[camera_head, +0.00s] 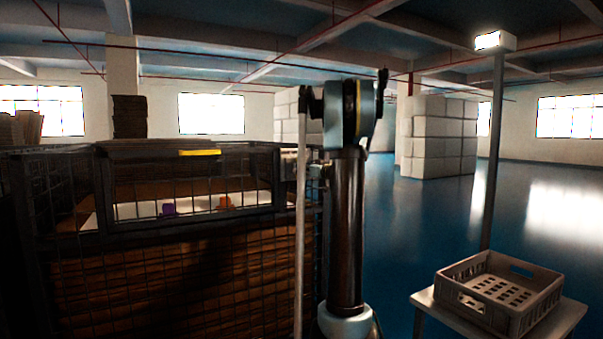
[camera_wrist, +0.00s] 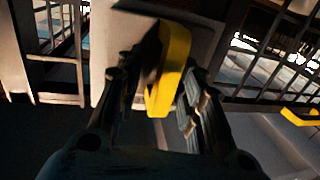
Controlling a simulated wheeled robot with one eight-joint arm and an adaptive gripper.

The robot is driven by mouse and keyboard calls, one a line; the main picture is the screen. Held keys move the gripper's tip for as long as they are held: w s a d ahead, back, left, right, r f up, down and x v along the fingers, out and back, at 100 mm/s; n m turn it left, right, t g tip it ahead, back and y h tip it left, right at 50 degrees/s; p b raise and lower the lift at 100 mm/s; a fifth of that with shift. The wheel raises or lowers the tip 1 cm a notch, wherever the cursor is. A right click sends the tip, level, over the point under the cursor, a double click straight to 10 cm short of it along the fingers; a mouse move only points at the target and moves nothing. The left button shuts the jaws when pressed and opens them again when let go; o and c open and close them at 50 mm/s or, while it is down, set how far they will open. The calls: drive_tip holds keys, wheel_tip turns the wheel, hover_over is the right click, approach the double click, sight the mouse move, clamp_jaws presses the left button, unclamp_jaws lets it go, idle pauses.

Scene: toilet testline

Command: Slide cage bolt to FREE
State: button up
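The dark wire cage (camera_head: 170,240) fills the left of the head view. In the wrist view a yellow piece (camera_wrist: 172,72), which looks like the bolt's handle, stands tilted between the fingers of my gripper (camera_wrist: 160,85). The fingers are apart, one on each side of it. A gap shows on the left; the right finger is close to it or touching. A pale plate lies behind the yellow piece. The bolt's rod and any FREE mark cannot be made out. In the head view my arm stands at the cage's right front corner, and my gripper cannot be made out.
A yellow bar (camera_head: 199,152) sits on the cage's top front rail. Purple (camera_head: 169,209) and orange (camera_head: 225,202) items lie inside the cage. A crate (camera_head: 500,295) rests on a small table at the right, beside a lamp post (camera_head: 493,150). Open blue floor lies behind.

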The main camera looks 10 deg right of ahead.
drive_tip(key=v, duration=1.1)
drive_tip(key=shift+s+d, duration=0.2)
drive_tip(key=shift+s, duration=0.1)
drive_tip(key=s+a+f+m+g+h, duration=0.1)
drive_tip(key=s+a+f+g, duration=0.3)
drive_tip(key=s+a+f, duration=0.45)
drive_tip(key=s+a+f+g, duration=0.55)
drive_tip(key=s+a, duration=0.35)
drive_tip(key=s, duration=0.5)
drive_tip(key=s+d+f+m+g+h, duration=0.2)
drive_tip(key=s+f+h, duration=0.2)
drive_tip(key=s+f, duration=0.6)
drive_tip(key=s+d+f+m+g+h, duration=0.2)
drive_tip(key=s+f, duration=0.8)
drive_tip(key=s, duration=0.5)
drive_tip(key=shift+s+d+m+h, duration=0.3)
drive_tip(key=shift+d+h, duration=0.5)
drive_tip(key=shift+h, duration=0.1)
drive_tip(key=shift+w, duration=0.1)
